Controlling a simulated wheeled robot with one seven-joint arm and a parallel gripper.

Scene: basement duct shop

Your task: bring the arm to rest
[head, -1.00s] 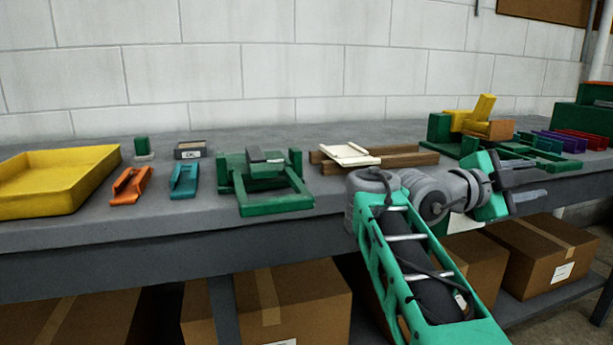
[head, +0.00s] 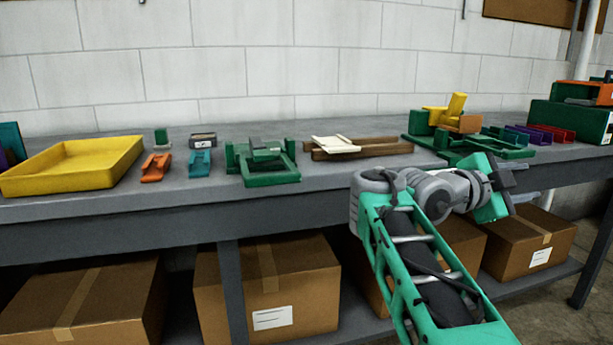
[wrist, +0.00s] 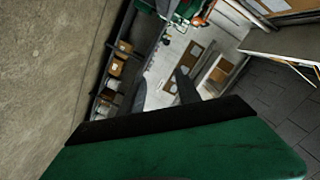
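My arm is folded in front of the bench in the head view. My gripper (head: 510,190) is at its end, to the right, near the bench's front edge, pointing right. In the wrist view its two dark fingers (wrist: 162,92) stand apart with a gap between them and nothing held. The workbench (head: 330,188) runs across behind the arm.
On the bench are a yellow tray (head: 75,182), an orange channel piece (head: 155,168), a teal one (head: 200,163), a green fixture (head: 270,180), brown wooden bars (head: 385,148) and a green fixture with a yellow block (head: 456,105). Cardboard boxes (head: 310,300) fill the lower shelf.

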